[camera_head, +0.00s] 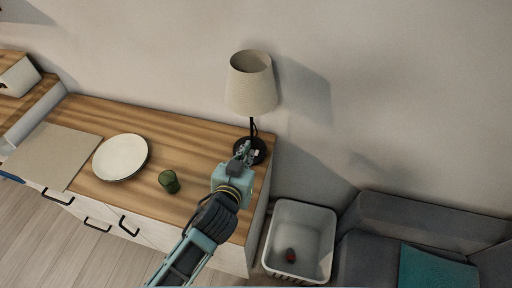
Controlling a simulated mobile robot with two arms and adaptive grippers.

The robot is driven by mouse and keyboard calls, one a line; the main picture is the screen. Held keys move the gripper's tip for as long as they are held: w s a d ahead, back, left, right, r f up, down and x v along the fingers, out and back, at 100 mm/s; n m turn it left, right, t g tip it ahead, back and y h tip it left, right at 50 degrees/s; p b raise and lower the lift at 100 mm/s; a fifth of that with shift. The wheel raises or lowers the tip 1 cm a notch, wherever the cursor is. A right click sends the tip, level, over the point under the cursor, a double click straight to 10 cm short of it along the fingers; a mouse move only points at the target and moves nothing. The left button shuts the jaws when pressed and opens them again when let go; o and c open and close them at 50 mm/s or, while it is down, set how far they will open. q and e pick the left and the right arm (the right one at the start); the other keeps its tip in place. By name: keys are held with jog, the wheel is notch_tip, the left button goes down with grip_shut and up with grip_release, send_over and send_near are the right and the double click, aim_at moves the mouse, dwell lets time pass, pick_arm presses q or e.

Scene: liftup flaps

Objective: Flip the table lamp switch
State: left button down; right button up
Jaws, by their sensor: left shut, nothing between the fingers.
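The table lamp (251,84) has a beige shade, a thin black stem and a round black base (262,155). It stands upright at the right end of the wooden counter, near the wall. My left gripper (244,150) is shut and empty, in front of the lamp base and below the shade. Its fingers overlap the base and the lower stem in the picture, so I cannot tell whether they touch. A small pale part (256,153) shows on the base beside the fingers; I cannot tell whether it is the switch. My right gripper is not in view.
A green glass (169,181) and a white plate (120,157) stand on the wooden counter (190,145), left of my arm. A beige board (50,156) lies further left. A white basket (301,226) and a grey sofa (385,255) are to the right.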

pick_arm(q)
jog(key=p, duration=0.2)
send_over(256, 158)
notch_tip(256, 158, down, 3)
notch_tip(256, 158, down, 4)
jog(key=shift+r, duration=0.2)
jog(key=shift+s+f, duration=0.1)
jog(key=shift+f, duration=0.35)
